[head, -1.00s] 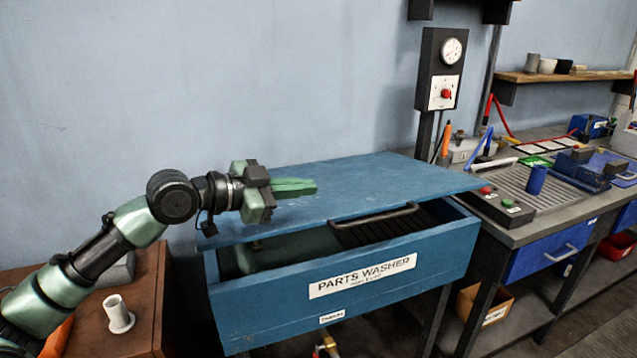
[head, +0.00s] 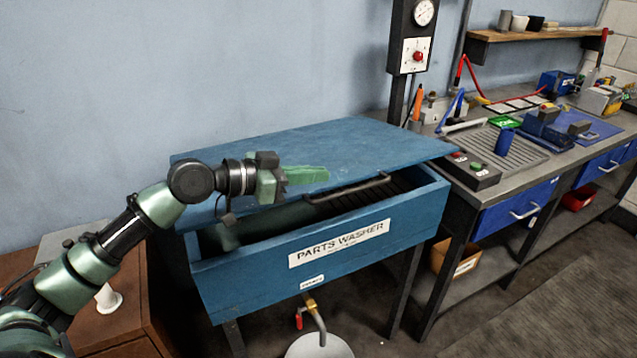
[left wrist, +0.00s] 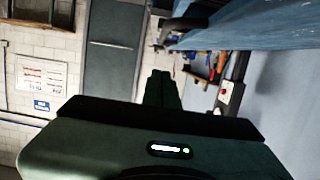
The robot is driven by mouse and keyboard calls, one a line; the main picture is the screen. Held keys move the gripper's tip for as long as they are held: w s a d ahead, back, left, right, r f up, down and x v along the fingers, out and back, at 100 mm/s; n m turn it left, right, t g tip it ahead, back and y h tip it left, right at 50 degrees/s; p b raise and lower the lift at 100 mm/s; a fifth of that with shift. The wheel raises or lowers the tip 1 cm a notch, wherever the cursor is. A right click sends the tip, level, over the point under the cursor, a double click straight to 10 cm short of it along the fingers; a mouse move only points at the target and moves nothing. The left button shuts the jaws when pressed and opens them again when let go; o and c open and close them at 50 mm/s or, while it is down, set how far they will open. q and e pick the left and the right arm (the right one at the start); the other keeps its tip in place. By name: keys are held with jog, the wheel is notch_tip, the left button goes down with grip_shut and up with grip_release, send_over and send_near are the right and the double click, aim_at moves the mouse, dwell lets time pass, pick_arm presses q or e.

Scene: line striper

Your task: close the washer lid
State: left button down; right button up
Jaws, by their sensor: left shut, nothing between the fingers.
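The parts washer (head: 240,283) is a blue tub with a label on its front. Its blue lid (head: 335,143) is nearly down but slightly raised at the front, leaving a gap that shows the dark inside. The lid's dark handle (head: 350,188) is at the front edge. My left gripper (head: 322,174) is shut and empty, over the left front part of the lid; I cannot tell whether it touches. In the left wrist view its closed fingers (left wrist: 161,90) show, with the lid's blue surface (left wrist: 245,25) at the upper right. My right gripper is not in view.
A workbench (head: 520,175) with a black button box (head: 471,170) and a blue cup (head: 504,141) stands to the right. A brown cabinet (head: 120,322) with a white spool (head: 108,298) is at the left. A bucket (head: 318,347) sits below the washer's tap.

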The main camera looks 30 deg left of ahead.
pick_arm(q)
jog(key=f, duration=0.2)
jog(key=w+d, duration=0.1)
jog(key=shift+f, duration=0.4)
jog(key=shift+s+a+f+p, duration=0.1)
jog(key=shift+f+p, duration=0.25)
jog(key=shift+f, duration=0.4)
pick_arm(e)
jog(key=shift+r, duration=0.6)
